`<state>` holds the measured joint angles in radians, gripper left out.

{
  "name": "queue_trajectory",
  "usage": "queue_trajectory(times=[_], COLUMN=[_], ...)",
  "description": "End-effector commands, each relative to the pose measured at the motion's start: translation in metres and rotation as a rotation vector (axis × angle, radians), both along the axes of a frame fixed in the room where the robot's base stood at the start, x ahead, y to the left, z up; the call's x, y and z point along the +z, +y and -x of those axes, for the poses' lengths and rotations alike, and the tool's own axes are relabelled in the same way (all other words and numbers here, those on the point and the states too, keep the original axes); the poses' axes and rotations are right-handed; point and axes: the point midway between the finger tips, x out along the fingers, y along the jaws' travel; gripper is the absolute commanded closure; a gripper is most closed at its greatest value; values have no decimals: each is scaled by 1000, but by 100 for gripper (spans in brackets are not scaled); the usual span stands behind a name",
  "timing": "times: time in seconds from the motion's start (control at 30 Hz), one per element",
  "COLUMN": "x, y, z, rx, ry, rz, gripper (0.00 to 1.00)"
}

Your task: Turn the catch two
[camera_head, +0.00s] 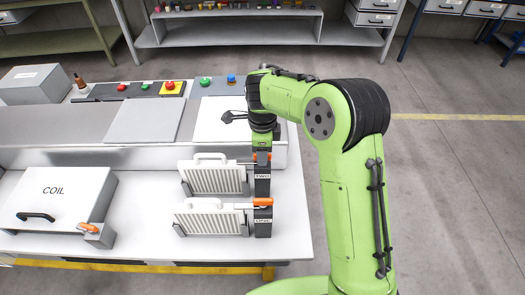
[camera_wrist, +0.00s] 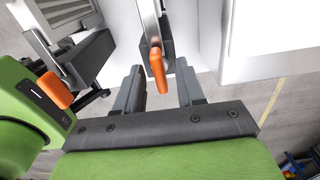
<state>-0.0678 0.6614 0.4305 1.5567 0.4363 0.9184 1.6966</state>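Catch two is a dark block labelled TWO (camera_head: 262,176) at the table's right edge, with an orange handle (camera_head: 262,157) on top. My gripper's body is directly above it in the head view, where the fingertips cannot be made out. In the wrist view my gripper (camera_wrist: 160,85) is open, with its two dark fingers apart. An orange handle (camera_wrist: 158,70) on a metal bar lies between them, seemingly without contact; it appears to be catch two's. Catch one, labelled ONE (camera_head: 262,222), stands in front, its orange handle (camera_head: 263,201) pointing sideways.
Two white ribbed panels with handles (camera_head: 215,178) (camera_head: 212,219) stand left of the catches. A white COIL box (camera_head: 55,200) with an orange-handled latch (camera_head: 90,227) is at the left. A button panel (camera_head: 140,90) is behind. Open floor lies to the right.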

Motion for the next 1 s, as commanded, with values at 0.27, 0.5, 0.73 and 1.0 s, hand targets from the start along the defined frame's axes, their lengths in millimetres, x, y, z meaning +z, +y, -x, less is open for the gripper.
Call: queue_trajectory(times=[0.27, 0.5, 0.73, 1.0], x=[1, 53, 119, 157], y=[0, 0, 1, 0], z=[0, -1, 0, 0], rx=[1, 0, 1, 1], ry=[2, -5, -3, 2], rz=[1, 0, 0, 1], gripper=[62, 62, 62, 62])
